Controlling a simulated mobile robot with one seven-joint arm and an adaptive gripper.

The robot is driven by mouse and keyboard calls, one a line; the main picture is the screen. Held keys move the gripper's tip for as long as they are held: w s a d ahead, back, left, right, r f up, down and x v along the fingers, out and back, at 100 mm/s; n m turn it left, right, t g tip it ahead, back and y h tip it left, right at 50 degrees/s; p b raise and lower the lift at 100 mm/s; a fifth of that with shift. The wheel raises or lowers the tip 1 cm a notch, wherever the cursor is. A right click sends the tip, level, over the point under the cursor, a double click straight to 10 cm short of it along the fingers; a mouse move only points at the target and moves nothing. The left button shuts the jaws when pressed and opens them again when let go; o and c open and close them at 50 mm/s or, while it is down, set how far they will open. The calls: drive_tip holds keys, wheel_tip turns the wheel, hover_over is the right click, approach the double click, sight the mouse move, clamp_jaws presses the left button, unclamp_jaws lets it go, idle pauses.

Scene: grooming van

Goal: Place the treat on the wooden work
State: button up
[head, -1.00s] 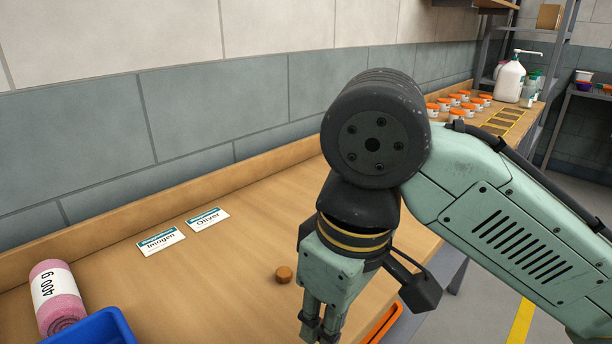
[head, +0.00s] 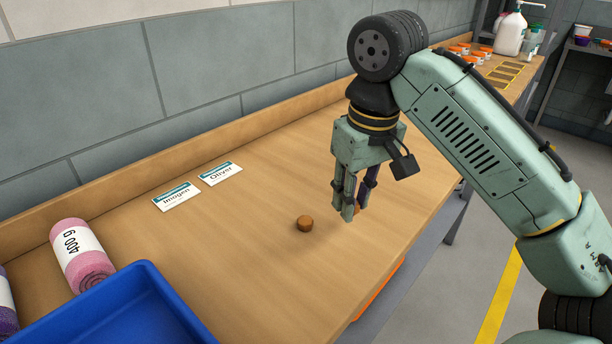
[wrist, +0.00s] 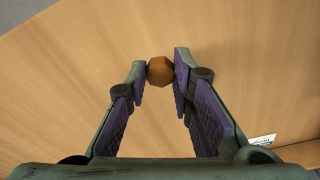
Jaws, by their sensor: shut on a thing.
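My gripper (head: 353,212) is low over the right part of the wooden work table (head: 250,265). In the wrist view my gripper (wrist: 160,72) is shut on a small round brown treat (wrist: 160,71), held between the fingertips. In the head view only a sliver of this treat (head: 358,209) shows beside the fingers. Whether it touches the wood I cannot tell. A second brown treat (head: 305,223) lies on the bare wood, left of my gripper and apart from it.
Name cards Imogen (head: 176,196) and Oliver (head: 220,173) lie near the back ledge. A blue tray (head: 150,290) and a pink 400 g roll (head: 82,258) are at the left. Orange-lidded jars (head: 470,52) and a white pump bottle (head: 511,34) stand at the far end.

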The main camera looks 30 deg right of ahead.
drive_tip(key=p, duration=0.3)
hover_over(257, 230)
drive_tip(key=s+d, duration=0.1)
drive_tip(key=shift+f, duration=0.65)
drive_tip(key=f, duration=0.2)
drive_tip(key=a+f, duration=0.1)
drive_tip(key=shift+w+f+p, duration=0.15)
drive_tip(key=shift+w+p, duration=0.1)
drive_tip(key=shift+p, duration=0.05)
drive_tip(key=shift+f, duration=0.2)
drive_tip(key=shift+f, duration=0.2)
drive_tip(key=o, duration=0.7)
drive_tip(key=shift+r, duration=0.1)
wheel_tip(257, 230, up, 12)
drive_tip(key=s, duration=0.1)
drive_tip(key=shift+s+b, duration=0.2)
drive_tip(key=shift+b, duration=0.2)
